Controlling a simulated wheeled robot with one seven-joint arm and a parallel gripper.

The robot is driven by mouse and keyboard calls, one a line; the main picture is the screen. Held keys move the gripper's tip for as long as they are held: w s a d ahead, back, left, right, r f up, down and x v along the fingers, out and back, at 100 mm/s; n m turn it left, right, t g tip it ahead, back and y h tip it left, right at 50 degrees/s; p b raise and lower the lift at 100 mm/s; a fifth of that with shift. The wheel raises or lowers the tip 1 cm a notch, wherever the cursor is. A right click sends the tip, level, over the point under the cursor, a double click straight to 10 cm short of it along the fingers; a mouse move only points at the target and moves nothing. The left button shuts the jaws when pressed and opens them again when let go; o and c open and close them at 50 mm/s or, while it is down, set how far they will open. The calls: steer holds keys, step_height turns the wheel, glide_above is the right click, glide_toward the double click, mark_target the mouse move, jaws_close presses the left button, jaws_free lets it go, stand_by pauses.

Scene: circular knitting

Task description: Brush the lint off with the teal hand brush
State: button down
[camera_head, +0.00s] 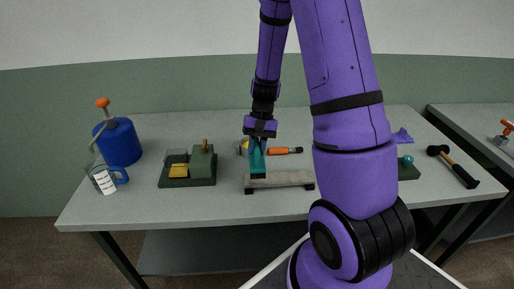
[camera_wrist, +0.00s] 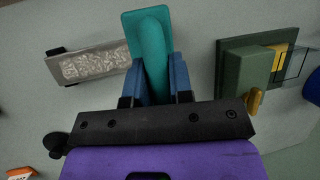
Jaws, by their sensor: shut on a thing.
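The teal hand brush (camera_head: 258,162) is in my gripper (camera_head: 257,146), over the left end of a long grey block (camera_head: 285,180). In the wrist view the brush (camera_wrist: 150,45) lies between the blue fingers of my gripper (camera_wrist: 158,80), which are shut on its handle. The block (camera_wrist: 54,66) also shows there, with pale speckled lint (camera_wrist: 92,65) on its face. The brush head is beside the near end of the lint. I cannot tell whether its underside touches the block.
A green fixture with a yellow part (camera_head: 190,168) stands left of the block. Further left are a blue jug (camera_head: 120,142) and a clear labelled cup (camera_head: 104,180). An orange-handled tool (camera_head: 284,151) lies behind the block. A hammer (camera_head: 455,168) lies at right. The front table strip is clear.

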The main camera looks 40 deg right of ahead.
steer(key=shift+f, duration=2.4)
steer(key=shift+f, duration=0.6)
steer(key=shift+d, duration=0.15)
steer(key=shift+s+d+r, duration=0.1)
steer(key=shift+s+d, duration=0.6)
steer(key=shift+d, duration=0.3)
steer(key=shift+s+d, duration=0.7)
steer(key=shift+d, duration=0.25)
steer(key=shift+s+d, duration=0.75)
steer(key=shift+d, duration=0.3)
steer(key=shift+s+d, duration=0.7)
steer(key=shift+d, duration=0.3)
